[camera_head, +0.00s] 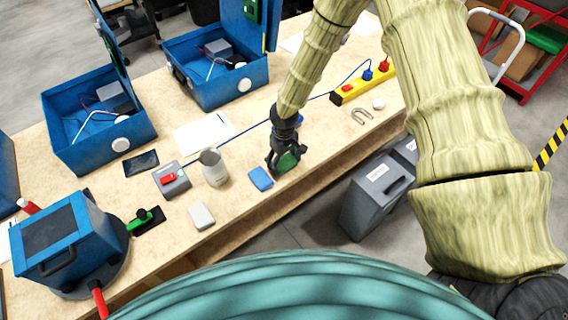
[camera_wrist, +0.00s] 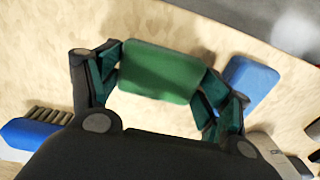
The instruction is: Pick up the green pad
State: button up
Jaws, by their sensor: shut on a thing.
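The green pad (camera_wrist: 160,72) is between the two fingers of my gripper (camera_wrist: 158,88) in the wrist view, and the fingers touch it on both sides. In the head view the green pad (camera_head: 287,161) shows at the fingertips of my gripper (camera_head: 284,160), over the front part of the wooden table (camera_head: 240,205). A blue pad (camera_head: 260,178) lies just left of the gripper; it also shows right of the green pad in the wrist view (camera_wrist: 252,82). I cannot tell whether the green pad is clear of the table.
A white pad (camera_head: 201,216), a metal mug (camera_head: 213,168) and a grey box with a red switch (camera_head: 171,181) stand left of the gripper. A yellow power strip (camera_head: 362,84) and a horseshoe magnet (camera_head: 362,115) lie to the right. Open blue cases (camera_head: 98,150) stand farther back. Grey bins (camera_head: 375,195) stand beside the table.

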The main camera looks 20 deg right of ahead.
aim_at(284, 161)
jog(key=shift+r, duration=0.1)
jog(key=shift+r+b, duration=1.1)
jog(key=shift+r, duration=0.5)
jog(key=s+a+b, duration=0.2)
jog(key=s+b, duration=0.1)
jog(key=s, duration=0.4)
jog(key=s+a+r+b, duration=0.1)
jog(key=s+a+b, duration=0.1)
jog(key=s, duration=0.6)
jog(key=shift+s+a+r+b, duration=0.2)
jog(key=shift+r+b, duration=0.1)
jog(key=shift+b, duration=0.2)
